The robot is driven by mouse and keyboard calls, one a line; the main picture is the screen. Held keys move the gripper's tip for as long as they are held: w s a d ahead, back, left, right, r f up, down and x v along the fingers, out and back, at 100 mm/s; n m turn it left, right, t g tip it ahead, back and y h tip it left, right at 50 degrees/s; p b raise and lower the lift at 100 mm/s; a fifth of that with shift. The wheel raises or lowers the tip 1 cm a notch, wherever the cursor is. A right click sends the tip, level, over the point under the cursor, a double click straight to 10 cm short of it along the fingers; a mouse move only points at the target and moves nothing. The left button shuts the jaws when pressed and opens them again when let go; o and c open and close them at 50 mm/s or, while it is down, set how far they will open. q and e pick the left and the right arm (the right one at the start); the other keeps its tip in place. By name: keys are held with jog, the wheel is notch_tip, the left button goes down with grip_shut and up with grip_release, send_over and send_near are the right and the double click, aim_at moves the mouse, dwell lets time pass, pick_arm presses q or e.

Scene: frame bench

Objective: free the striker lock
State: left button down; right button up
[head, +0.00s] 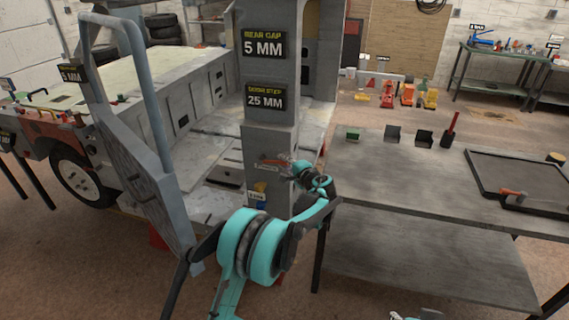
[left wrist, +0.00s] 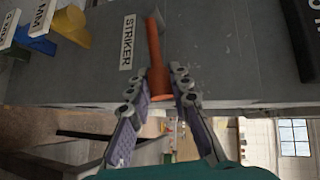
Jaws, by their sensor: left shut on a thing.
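The striker lock is an orange lever (left wrist: 153,45) on a grey post (head: 272,140), beside a white label (left wrist: 128,42) reading STRIKER. In the left wrist view the lever's thick end lies between the two fingers of my left gripper (left wrist: 157,80). The gripper is shut on it. In the head view my left gripper (head: 297,168) reaches the post from the right, and the lever (head: 271,161) shows small just left of it. The inner end of the latch is hidden. Only a sliver at the bottom edge of the head view may be my right gripper.
Signs (head: 264,44) on the post read 5 MM and 25 MM. A grey door frame (head: 135,150) stands open at left. Yellow and blue pieces (left wrist: 68,22) sit near the lever. At right is a workbench (head: 375,175) with a black tray (head: 480,160).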

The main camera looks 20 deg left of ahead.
pick_arm(q)
jog(key=shift+a+r+n+h+p, duration=0.15)
jog(key=shift+r+n+h+p, duration=0.15)
jog(key=shift+r+p, duration=0.4)
jog(key=a+r+n+h+p, duration=0.1)
jog(key=p, duration=0.1)
jog(key=a+r+n+g+h+p, duration=0.1)
jog(key=r+h+p, duration=0.1)
jog(key=p, duration=0.1)
jog(key=a+r+n+g+h+p, duration=0.1)
jog(key=h+p, duration=0.1)
jog(key=shift+r+p, duration=0.4)
jog(key=shift+w+a+r+n+h+p, duration=0.1)
jog(key=shift+a+r+n+h+p, duration=0.35)
jog(key=shift+a+h+p, duration=0.25)
jog(key=shift+a+r+n+h+p, duration=0.25)
jog(key=shift+a+h+p, duration=0.1)
jog(key=shift+a+h, duration=0.15)
jog(key=shift+a+r+n+h+p, duration=0.2)
jog(key=shift+a+h+p, duration=0.1)
jog(key=shift+a+h, duration=0.2)
jog(key=shift+w+a+r+n+h+p, duration=0.1)
jog(key=shift+a+n+h+p, duration=0.35)
jog(key=shift+a+h, duration=0.45)
jog(key=shift+a+n+h, duration=0.35)
jog(key=shift+a+h, duration=0.25)
jog(key=shift+h, duration=0.2)
jog(key=c, duration=1.4)
grip_release()
jog(key=shift+a, duration=0.1)
